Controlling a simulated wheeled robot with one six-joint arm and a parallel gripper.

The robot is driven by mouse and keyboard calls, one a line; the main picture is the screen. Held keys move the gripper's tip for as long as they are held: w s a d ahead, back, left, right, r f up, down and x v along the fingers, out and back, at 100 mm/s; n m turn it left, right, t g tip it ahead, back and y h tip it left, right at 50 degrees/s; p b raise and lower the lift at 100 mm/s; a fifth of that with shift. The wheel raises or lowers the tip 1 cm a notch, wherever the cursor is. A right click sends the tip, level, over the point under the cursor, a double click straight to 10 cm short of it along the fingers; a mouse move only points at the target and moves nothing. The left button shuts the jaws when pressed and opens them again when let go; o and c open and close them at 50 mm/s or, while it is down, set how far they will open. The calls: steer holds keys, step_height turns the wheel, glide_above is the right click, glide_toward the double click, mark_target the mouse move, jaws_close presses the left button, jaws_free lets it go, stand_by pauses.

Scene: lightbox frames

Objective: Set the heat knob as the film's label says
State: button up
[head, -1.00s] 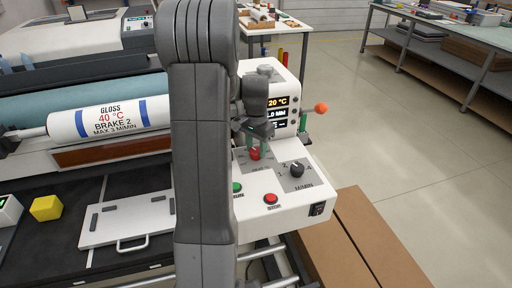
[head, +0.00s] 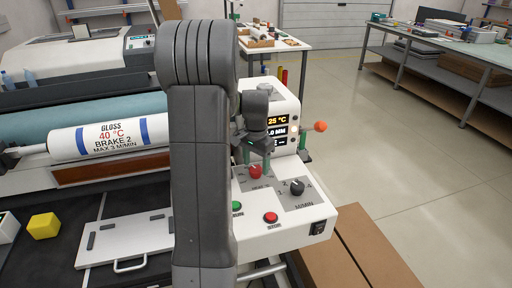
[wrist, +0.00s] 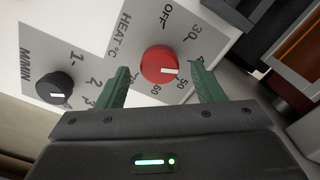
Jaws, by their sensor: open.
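The white film roll (head: 108,138) lies at the left in the head view; its label reads "GLOSS 40 °C, BRAKE 2, MAX 3 M/MIN". The red heat knob (head: 255,171) is on the white control panel. In the wrist view the heat knob (wrist: 158,62) has a white mark pointing right, towards the 40–50 side of its scale; a finger partly hides the scale there. My gripper (wrist: 158,67) is open, its green fingers on either side of the knob; contact is unclear. In the head view my gripper (head: 254,158) is just above the knob.
The display (head: 278,120) reads 25 °C. A black M/MIN knob (head: 297,187) is close to the heat knob, with a green button (head: 237,208) and red stop button (head: 270,218) in front. An orange-tipped lever (head: 320,127) stands behind right.

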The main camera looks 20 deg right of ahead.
mark_target(256, 168)
step_height(256, 168, up, 13)
steer(key=shift+f, duration=0.15)
steer(key=shift+f, duration=0.1)
stand_by(0.4)
step_height(256, 168, down, 14)
steer(key=shift+r, duration=0.15)
stand_by(0.4)
steer(key=shift+r, duration=0.1)
